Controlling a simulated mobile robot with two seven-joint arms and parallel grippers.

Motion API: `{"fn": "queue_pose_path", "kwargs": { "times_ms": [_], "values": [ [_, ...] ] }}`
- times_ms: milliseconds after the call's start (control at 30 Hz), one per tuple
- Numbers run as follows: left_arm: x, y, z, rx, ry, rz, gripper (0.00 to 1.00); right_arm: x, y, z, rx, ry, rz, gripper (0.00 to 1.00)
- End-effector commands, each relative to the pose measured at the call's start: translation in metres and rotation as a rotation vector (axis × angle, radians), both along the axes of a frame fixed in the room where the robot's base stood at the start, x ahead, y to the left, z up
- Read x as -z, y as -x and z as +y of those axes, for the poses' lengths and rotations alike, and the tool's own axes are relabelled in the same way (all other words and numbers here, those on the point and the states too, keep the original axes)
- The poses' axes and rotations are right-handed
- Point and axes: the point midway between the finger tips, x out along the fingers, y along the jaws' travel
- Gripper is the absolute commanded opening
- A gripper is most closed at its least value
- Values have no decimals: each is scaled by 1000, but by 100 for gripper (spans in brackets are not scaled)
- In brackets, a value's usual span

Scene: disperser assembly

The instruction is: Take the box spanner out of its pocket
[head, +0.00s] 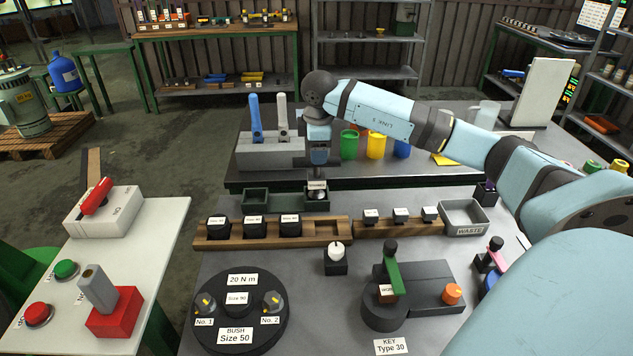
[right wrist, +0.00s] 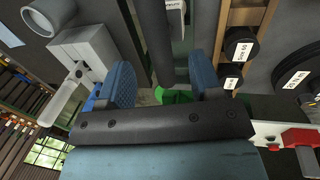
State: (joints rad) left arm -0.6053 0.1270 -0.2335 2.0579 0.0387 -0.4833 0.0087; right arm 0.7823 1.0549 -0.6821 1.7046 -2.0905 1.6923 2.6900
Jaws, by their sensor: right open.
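A small dark pocket block (head: 317,204) with a white label, too small to read surely, stands behind the wooden rack. A rounded metallic end shows in it; it may be the box spanner, but most of it is hidden. My right gripper (head: 319,162) points down just above and behind this block. In the right wrist view my right gripper (right wrist: 162,85) shows two blue finger pads well apart. I see nothing clearly held between them, and I cannot tell whether they surround any part of the spanner. My left gripper is not in view.
A grey holder (head: 262,155) with a blue handle (head: 256,118) and a white handle (head: 282,118) stands close left of the gripper. An empty dark tray (head: 255,198) is beside the pocket. Wooden racks (head: 333,240) with labelled parts lie in front.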

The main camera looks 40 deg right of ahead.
Motion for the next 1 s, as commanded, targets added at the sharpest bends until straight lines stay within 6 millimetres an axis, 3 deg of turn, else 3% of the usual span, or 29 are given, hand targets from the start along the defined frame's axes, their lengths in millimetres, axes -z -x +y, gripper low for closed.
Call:
{"fn": "queue_pose_path", "kwargs": {
  "times_ms": [367,600,867,1000],
  "values": [
    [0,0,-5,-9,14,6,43,46,-10,-3,1,-1,2,59],
    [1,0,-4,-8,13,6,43,49,-11,-4,0,0,0,59],
    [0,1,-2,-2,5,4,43,49,-11,-4,0,0,0,2],
    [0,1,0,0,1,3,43,48,-11,-4,0,1,-2,0]
  ]
}}
